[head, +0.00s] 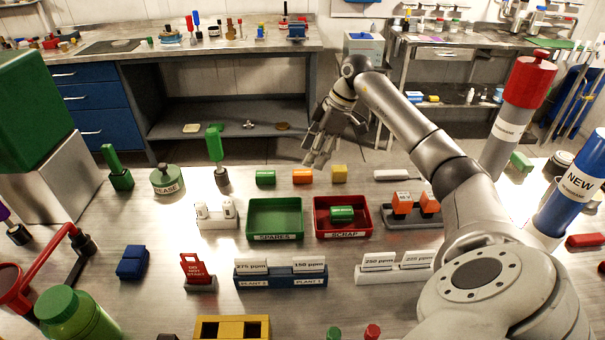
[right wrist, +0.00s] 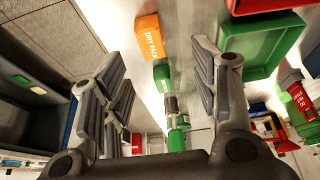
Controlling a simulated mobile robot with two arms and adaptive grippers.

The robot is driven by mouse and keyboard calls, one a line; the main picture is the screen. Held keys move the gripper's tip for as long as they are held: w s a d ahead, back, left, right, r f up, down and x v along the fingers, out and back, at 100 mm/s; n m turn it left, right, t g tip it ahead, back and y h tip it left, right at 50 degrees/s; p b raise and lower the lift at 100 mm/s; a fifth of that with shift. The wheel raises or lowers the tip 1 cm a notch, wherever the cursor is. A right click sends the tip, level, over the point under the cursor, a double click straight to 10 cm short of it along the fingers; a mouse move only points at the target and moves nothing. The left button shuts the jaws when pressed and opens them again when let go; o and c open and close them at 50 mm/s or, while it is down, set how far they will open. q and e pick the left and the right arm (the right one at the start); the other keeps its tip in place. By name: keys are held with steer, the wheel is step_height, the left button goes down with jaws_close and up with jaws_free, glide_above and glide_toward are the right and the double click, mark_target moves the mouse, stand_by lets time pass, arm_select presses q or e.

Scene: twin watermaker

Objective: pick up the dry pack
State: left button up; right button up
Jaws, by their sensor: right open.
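The dry pack is a small orange block (head: 303,177) near the back edge of the bench, between a green block (head: 265,177) and a yellow block (head: 339,173). In the right wrist view, the dry pack (right wrist: 150,37) shows its white lettering above the gap between my fingers. My right gripper (head: 322,145) is open and empty, above and behind the dry pack in the head view, apart from it. Its spread fingers also show in the right wrist view (right wrist: 160,85). My left gripper is not in view.
In front of the blocks are a green spares tray (head: 251,222) and a red scrap tray (head: 322,228) holding a green block (head: 342,213). A tool with a green handle (head: 215,148) stands upright to the left.

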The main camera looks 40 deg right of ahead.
mark_target(302, 172)
steer(key=x, duration=0.5)
steer(key=w+p+x, duration=0.1)
steer(key=x, duration=0.1)
steer(key=shift+d+f, duration=0.15)
steer(key=shift+d, duration=0.15)
steer(key=shift+c, duration=0.3)
steer(key=c, duration=1)
steer(key=shift+c, duration=0.2)
